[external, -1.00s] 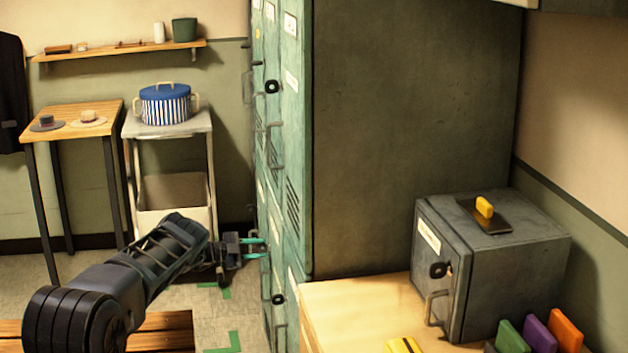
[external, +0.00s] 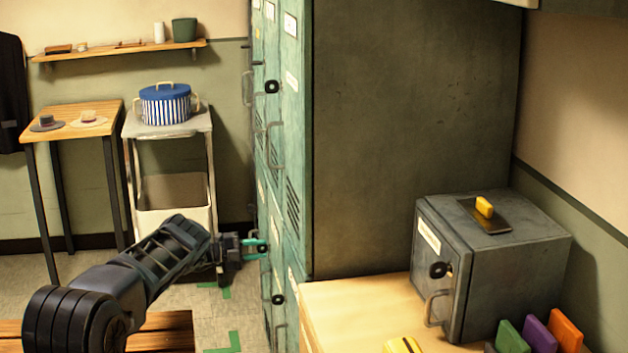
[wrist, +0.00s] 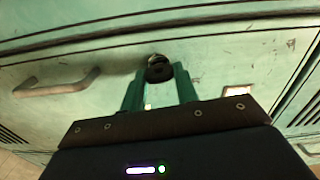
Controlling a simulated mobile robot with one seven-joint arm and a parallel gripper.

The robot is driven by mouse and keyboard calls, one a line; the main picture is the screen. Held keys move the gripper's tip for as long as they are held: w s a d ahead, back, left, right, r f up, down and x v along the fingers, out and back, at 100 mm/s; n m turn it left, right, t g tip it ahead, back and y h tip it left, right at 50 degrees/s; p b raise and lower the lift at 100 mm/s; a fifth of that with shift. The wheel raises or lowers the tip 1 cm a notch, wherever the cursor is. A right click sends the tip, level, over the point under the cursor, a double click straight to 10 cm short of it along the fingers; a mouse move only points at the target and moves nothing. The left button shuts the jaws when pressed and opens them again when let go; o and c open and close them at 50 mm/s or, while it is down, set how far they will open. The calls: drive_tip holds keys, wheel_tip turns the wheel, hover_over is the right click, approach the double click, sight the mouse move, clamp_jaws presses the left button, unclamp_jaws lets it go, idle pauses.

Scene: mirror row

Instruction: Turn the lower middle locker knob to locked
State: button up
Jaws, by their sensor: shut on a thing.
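The bank of green lockers (external: 291,215) stands left of centre in the external view, seen at a steep angle. My gripper (external: 262,248) reaches its door face from the left, at a lower door. In the wrist view the dark round knob (wrist: 159,70) sits between the tips of my gripper (wrist: 160,84), whose two teal fingers are shut on it. The knob's turn position cannot be made out. The door's bar handle (wrist: 57,84) is left of the knob in the wrist view.
Another lower knob (external: 278,299) is nearer the camera, on the neighbouring door. A wooden counter (external: 345,305) with a grey metal box (external: 500,270) stands right of the lockers. A wooden bench (external: 165,335) lies below my arm. The floor by the lockers has green tape marks (external: 222,340).

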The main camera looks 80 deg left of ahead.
idle(0.3)
drive_tip(key=o, duration=1)
drive_tip(key=s, duration=1)
drive_tip(key=shift+s, duration=0.4)
drive_tip(key=shift+c, duration=0.3)
